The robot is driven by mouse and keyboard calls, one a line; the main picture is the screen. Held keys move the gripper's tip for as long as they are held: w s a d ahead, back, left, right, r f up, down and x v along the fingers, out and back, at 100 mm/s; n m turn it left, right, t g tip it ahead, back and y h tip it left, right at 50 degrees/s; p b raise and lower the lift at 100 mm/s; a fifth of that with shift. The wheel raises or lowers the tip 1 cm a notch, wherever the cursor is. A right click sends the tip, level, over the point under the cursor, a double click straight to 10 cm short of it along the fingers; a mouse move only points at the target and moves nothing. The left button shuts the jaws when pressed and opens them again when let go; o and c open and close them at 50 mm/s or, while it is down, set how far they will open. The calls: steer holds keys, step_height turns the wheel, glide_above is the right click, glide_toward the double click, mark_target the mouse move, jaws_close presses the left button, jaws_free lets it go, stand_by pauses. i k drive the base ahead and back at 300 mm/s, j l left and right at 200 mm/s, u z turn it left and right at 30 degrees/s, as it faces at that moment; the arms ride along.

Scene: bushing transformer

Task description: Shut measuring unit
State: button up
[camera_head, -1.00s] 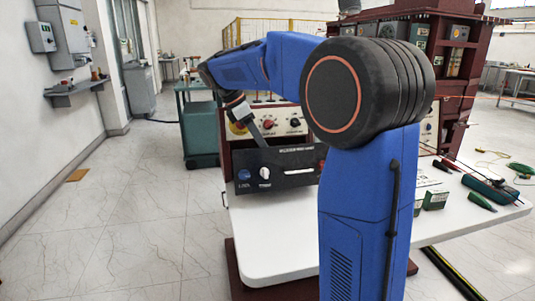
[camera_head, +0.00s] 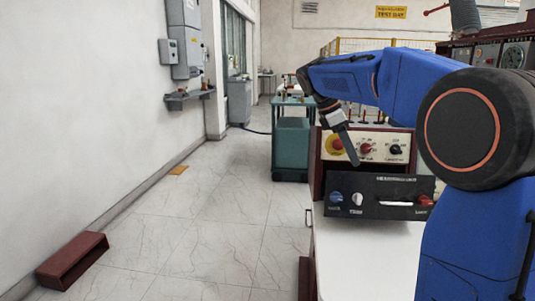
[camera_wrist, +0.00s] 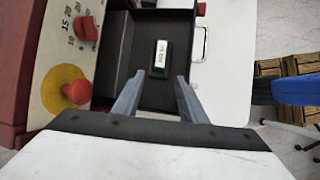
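The measuring unit (camera_head: 378,188) is a black box with a labelled front panel bearing blue, white and red knobs and a pale slot. It stands at the front of the maroon cabinet, over the white table's end. In the wrist view its dark inside (camera_wrist: 152,30) is uncovered, with a small green box with a white label (camera_wrist: 161,58) in it. My gripper (camera_head: 350,158) is above the unit's left part, in front of the control panel. In the wrist view my gripper (camera_wrist: 158,92) has its two fingers apart, with nothing between them. Contact with the unit cannot be told.
The cream control panel (camera_head: 380,147) with a yellow-ringed red emergency button (camera_head: 333,145) rises behind the unit. The white table (camera_head: 370,255) extends toward me. A teal cart (camera_head: 291,145) stands behind left. A maroon box (camera_head: 72,261) lies on the floor left. The floor between is clear.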

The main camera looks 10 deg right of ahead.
mark_target(387, 196)
steer(key=i+j, duration=0.1)
steer(key=j, duration=0.4)
steer(key=i+j, duration=0.1)
steer(key=j, duration=0.35)
steer(key=i+j, duration=0.1)
steer(key=j, duration=0.4)
